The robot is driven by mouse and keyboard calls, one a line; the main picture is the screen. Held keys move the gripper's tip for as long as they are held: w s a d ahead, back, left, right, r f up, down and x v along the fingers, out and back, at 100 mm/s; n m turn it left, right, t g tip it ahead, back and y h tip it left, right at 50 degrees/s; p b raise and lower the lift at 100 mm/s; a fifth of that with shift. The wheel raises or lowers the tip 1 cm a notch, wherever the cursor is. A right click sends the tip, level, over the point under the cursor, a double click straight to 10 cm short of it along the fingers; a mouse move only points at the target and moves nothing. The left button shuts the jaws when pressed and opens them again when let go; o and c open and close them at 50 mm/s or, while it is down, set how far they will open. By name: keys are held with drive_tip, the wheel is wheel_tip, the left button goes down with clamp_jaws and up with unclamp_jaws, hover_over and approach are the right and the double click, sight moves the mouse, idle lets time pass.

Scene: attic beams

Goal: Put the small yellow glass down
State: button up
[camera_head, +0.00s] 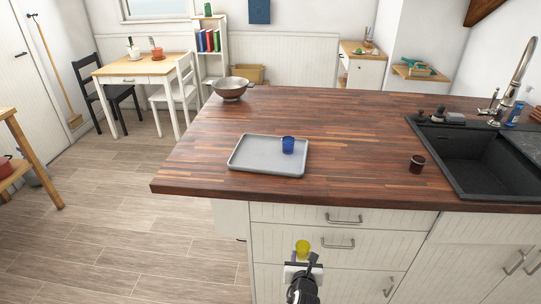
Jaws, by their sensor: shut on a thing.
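The small yellow glass (303,246) is held in my gripper (303,258), low in the picture, in front of the white drawer fronts of the counter. The gripper is shut on the glass; its fingers are small and partly hidden behind my wrist. The glass looks roughly upright and shows below the level of the worktop edge in the picture. A grey tray (250,165) lies on the wooden worktop (365,155), with a small blue glass (288,145) standing on its right part.
A metal colander (231,88) stands at the worktop's far left corner. A dark jar (417,164) stands left of the black sink (475,158). The worktop between tray and jar is clear. The drawer handles (338,245) stick out near my gripper.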

drive_tip(key=w+a+f+n+y, duration=0.1)
drive_tip(key=a+f+n+y, duration=0.1)
drive_tip(key=a+f, duration=0.6)
drive_tip(key=a, duration=0.6)
drive_tip(key=shift+w+f, duration=0.3)
drive_tip(key=shift+w, duration=0.1)
drive_tip(key=shift+r, duration=0.1)
